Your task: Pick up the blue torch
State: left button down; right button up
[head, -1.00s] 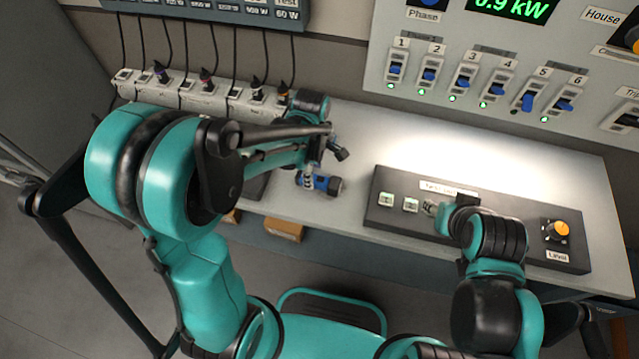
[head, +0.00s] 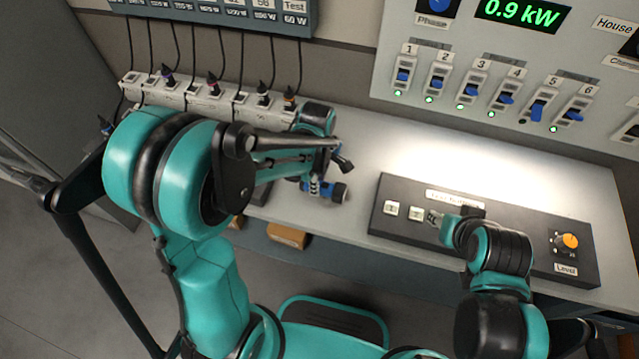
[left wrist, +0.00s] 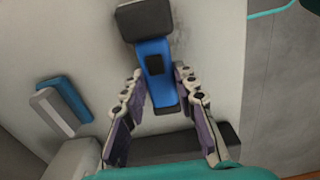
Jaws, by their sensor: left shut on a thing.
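The blue torch (head: 325,188), with a wide dark head, is at the front edge of the grey desk, left of the control box. In the left wrist view the torch (left wrist: 155,75) has its dark head at the top and its blue handle running down between the fingers. My left gripper (head: 314,184) is shut on the torch handle; its fingers (left wrist: 160,100) lie on either side of it. My arm partly hides the torch in the head view. My right gripper (head: 435,218) is over the control box by its buttons, and its fingers are too small to judge.
The control box (head: 500,238) has two pale buttons and an orange level knob (head: 570,240). Behind are a socket strip (head: 195,98) with several plugs and a wall panel with blue faders (head: 505,97). The lit desk middle (head: 450,140) is clear.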

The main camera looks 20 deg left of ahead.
pick_arm(q)
jog(key=shift+r, duration=0.55)
notch_tip(320, 180, up, 3)
jog(key=shift+f+p, duration=0.1)
jog(key=shift+p, duration=0.85)
jog(key=s+d+r+p, duration=0.2)
jog(key=d+r+p, duration=0.6)
jog(key=d+r, duration=0.3)
jog(key=shift+s+d+r, duration=0.2)
jog(key=shift+s+r, duration=0.1)
jog(key=shift+r, duration=0.6)
